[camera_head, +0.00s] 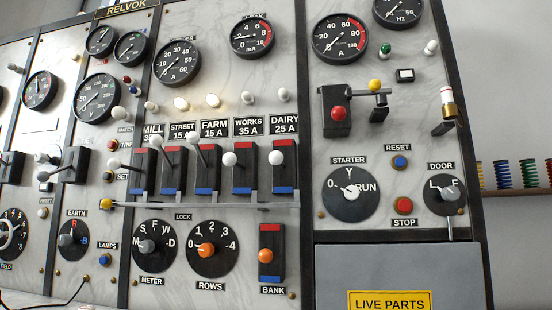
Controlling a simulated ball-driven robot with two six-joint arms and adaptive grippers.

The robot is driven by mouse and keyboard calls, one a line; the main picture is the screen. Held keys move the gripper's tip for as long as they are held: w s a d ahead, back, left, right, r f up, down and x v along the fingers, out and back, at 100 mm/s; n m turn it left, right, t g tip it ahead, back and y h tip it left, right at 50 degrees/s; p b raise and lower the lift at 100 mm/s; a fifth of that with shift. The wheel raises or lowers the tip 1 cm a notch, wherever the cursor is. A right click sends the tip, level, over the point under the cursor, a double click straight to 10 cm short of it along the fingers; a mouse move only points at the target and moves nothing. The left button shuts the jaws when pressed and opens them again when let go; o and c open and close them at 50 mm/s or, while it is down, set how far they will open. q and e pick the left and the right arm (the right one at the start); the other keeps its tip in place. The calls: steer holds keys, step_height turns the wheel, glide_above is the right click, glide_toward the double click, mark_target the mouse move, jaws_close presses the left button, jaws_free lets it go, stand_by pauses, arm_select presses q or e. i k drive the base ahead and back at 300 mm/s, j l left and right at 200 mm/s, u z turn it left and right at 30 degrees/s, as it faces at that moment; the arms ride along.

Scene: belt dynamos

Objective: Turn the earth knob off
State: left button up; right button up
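The earth knob (66,240) is a small grey knob on a round black dial under the white-on-black EARTH label (77,213), at the lower left of the marble panel. The dial carries a red R at the top and a blue B at the right. The knob stands toward the left side of the dial, but its pointer is too small for me to tell which mark it faces. Neither of my grippers is in view, and nothing covers the dial.
A blue LAMPS button (104,260) and a yellow-ended horizontal bar (200,206) are to the right of the dial. The METER knob (147,246) is further right. A black cable (72,298) curves below. A white-handled FIELD dial (10,235) is at the left.

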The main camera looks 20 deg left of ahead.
mark_target(63, 240)
steer(key=u, duration=1.95)
steer(key=i+j+z, duration=0.1)
steer(key=j, duration=0.25)
steer(key=i+j+z, duration=0.1)
steer(key=i+j, duration=0.35)
steer(key=j, duration=0.3)
steer(key=i+j+z, duration=0.15)
steer(key=j, duration=0.2)
steer(key=i+j+z, duration=0.1)
steer(key=j, duration=0.3)
steer(key=i+j+z, duration=0.1)
steer(key=j, duration=0.3)
steer(key=i+j+z, duration=0.1)
steer(key=j, duration=0.35)
steer(key=i, duration=0.1)
